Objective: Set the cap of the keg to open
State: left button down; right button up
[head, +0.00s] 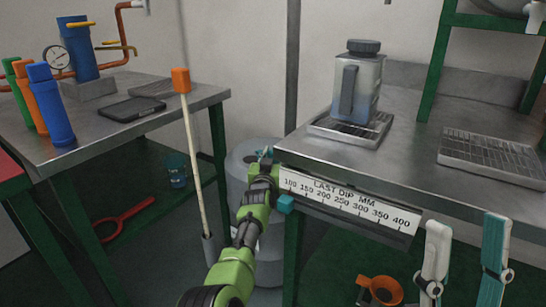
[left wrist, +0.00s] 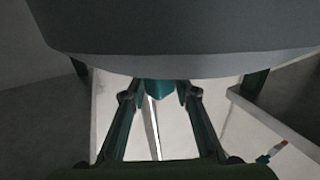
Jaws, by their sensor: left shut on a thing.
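A grey cylinder (head: 240,163), which looks like the keg, stands on the floor between the two tables, partly behind my green left arm. My left gripper (head: 264,158) is at its top, beside the right table's corner. In the left wrist view its fingers (left wrist: 160,93) close around a small teal part (left wrist: 159,88), under a large grey rounded surface. Whether that part is the cap, and how the cap is set, I cannot tell.
A jerrycan (head: 362,88) with a black lid stands on a drip tray (head: 320,124) on the right table. A dip scale (head: 345,207) with a teal slider (head: 285,204) lines that table's front. A white rod (head: 194,165) with an orange top stands left of my arm.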

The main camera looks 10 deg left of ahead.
pick_arm(q)
jog(key=shift+d, duration=0.2)
jog(key=c, duration=1.8)
grip_release()
jog(key=shift+c, duration=0.2)
jog(key=shift+a, duration=0.1)
jog(key=shift+r, duration=0.45)
notch_tip(320, 180, up, 9)
jog(key=shift+r, duration=0.1)
